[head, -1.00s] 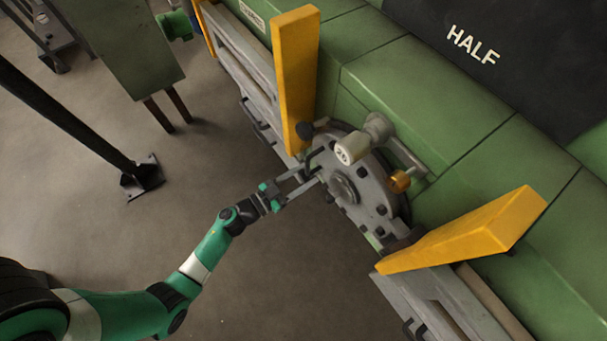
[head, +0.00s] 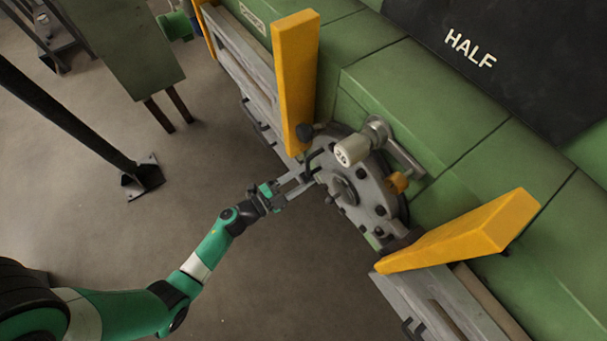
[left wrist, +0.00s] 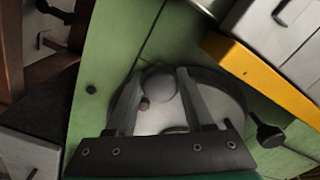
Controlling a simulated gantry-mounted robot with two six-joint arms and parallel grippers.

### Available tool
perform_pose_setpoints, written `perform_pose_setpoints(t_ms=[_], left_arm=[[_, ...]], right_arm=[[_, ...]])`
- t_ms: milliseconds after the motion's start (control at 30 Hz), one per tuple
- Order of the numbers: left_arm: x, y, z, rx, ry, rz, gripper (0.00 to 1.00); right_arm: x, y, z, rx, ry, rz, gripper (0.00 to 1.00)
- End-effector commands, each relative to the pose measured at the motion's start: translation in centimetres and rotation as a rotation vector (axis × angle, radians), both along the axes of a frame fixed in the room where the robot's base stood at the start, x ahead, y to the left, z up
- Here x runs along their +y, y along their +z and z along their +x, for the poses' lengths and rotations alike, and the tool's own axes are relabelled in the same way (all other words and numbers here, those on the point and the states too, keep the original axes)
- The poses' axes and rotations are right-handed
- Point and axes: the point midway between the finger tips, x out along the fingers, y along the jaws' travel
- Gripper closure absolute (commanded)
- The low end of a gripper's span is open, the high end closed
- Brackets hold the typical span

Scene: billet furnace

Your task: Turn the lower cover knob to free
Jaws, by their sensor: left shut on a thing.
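The round grey cover (head: 371,209) with dark bolts around its rim is set in the side of the green furnace. My left gripper (head: 314,178) reaches its left edge in the head view. In the left wrist view its two fingers (left wrist: 160,76) are on either side of a round grey knob-like piece (left wrist: 158,85), with the pale cover face behind. The exact contact is hard to see, and the fingertips partly hide the piece in the head view. My right gripper is not in view.
A white cylinder marked 20 (head: 353,151) and an orange knob (head: 397,183) stick out by the cover. Yellow beams (head: 295,75) and (head: 465,232) flank it. A dark HALF panel (head: 500,60) is above. The floor (head: 240,285) near my arm is clear.

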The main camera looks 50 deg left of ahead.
Motion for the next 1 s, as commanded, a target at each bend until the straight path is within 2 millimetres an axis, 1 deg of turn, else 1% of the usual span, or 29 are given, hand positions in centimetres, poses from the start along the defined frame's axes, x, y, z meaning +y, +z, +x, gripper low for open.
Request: perform_pose_setpoints(t_ms=[300,600,800,1000], left_arm=[[0.0,-0.1,0.0,-0.036,-0.001,0.297,1.00],[0.0,-0.1,0.0,-0.064,-0.001,0.533,1.00],[0.0,0.0,0.0,-0.076,-0.001,0.633,1.00],[0.0,0.0,0.0,-0.081,0.000,0.682,1.00]], right_arm=[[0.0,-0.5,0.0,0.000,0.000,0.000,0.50],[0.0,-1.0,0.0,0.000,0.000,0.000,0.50],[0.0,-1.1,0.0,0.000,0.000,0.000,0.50],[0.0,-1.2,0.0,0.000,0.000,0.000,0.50]])
